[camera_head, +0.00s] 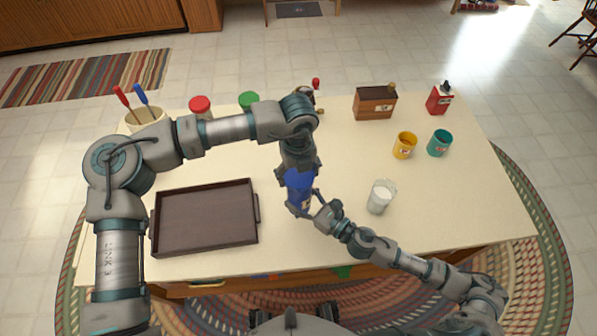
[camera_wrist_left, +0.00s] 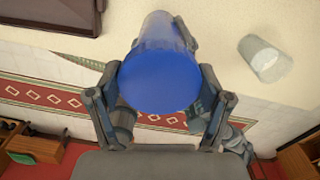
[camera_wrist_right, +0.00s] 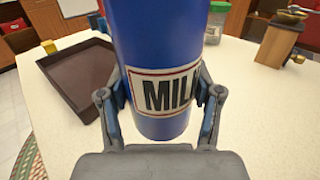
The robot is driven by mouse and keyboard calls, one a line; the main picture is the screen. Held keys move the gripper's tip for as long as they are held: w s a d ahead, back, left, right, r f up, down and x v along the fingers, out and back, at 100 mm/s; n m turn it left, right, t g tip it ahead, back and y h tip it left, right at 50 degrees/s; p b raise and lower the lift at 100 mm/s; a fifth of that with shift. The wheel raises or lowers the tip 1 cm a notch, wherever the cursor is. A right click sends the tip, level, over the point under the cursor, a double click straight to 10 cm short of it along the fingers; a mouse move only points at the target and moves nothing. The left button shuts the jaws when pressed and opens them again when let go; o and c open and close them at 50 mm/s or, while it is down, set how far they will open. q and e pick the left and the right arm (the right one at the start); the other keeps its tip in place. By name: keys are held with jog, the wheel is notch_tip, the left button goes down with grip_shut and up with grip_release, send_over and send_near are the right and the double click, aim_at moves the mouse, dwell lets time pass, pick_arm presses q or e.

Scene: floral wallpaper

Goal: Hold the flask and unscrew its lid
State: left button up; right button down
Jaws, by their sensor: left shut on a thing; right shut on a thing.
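The flask (camera_head: 298,186) is a blue cylinder with a white label, standing about upright near the table's front middle. In the right wrist view the flask (camera_wrist_right: 160,45) shows the label letters "MIL". My right gripper (camera_wrist_right: 160,100) is shut on its lower body from the front right; it also shows in the head view (camera_head: 308,205). My left gripper (camera_wrist_left: 160,85) comes from above and is shut on the blue top, the lid (camera_wrist_left: 160,75). In the head view my left gripper (camera_head: 298,168) hides most of the top. The seam between lid and body is hidden.
A dark brown tray (camera_head: 254,240) lies left of the flask. A glass of white liquid (camera_head: 380,197) stands to the right. Yellow (camera_head: 404,146) and teal (camera_head: 439,143) mugs, a wooden box (camera_head: 375,103) and a red container (camera_head: 438,100) stand further back. Bare table lies around the glass.

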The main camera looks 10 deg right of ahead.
pick_arm(q)
jog(key=shift+r, duration=1)
